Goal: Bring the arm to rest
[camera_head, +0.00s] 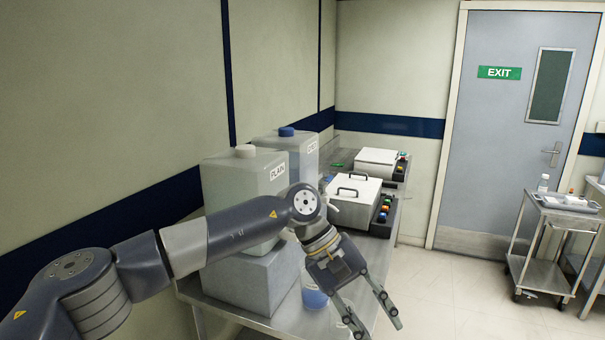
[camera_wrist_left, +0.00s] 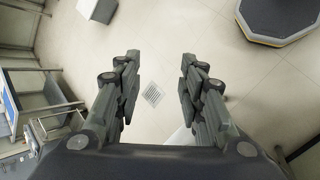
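My left arm (camera_head: 240,231) comes in from the left in the head view and reaches across the front of the steel bench (camera_head: 250,319). Its gripper (camera_head: 376,322) hangs past the bench's edge and points down and to the right. In the wrist view the left gripper (camera_wrist_left: 158,90) has its two fingers wide apart. Only floor shows between them, with a small drain grate (camera_wrist_left: 153,94). Nothing is held. My right gripper is in neither view.
A container labelled PLAIN (camera_head: 243,190) and a blue-capped container (camera_head: 291,150) stand on the bench behind my arm. A beaker with blue liquid (camera_head: 314,292) is close beside the gripper. Lidded baths (camera_head: 353,196) stand farther back. A steel cart (camera_head: 548,235) is at right. Floor between is clear.

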